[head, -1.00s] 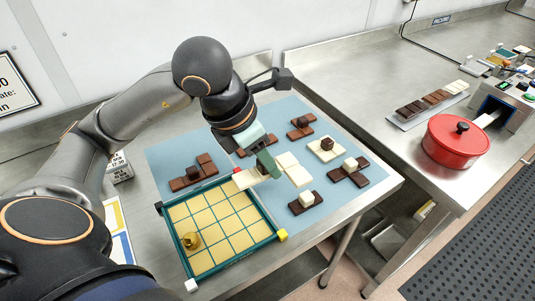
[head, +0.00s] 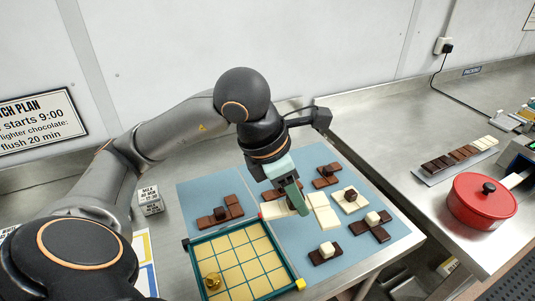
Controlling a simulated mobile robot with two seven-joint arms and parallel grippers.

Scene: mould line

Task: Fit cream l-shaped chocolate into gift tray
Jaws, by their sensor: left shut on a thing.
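The cream L-shaped chocolate (head: 327,217) is beside the gift tray's far right corner, on or just above the blue mat; I cannot tell which. My left gripper (head: 292,203) points down and is shut on it, hiding its middle and much of its dark knob. The gift tray (head: 294,274) has a dark green rim and a cream floor marked in a grid. A brass knob (head: 212,281) stands in its near left part, and the other visible cells are bare. My right gripper is not in view.
Brown chocolates lie on the blue mat (head: 199,188), at left (head: 234,207), back (head: 326,180), right (head: 380,232) and front (head: 327,257). Another cream chocolate with a dark knob (head: 351,207) is close right of the held one. A red pot (head: 482,203) stands on the right bench.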

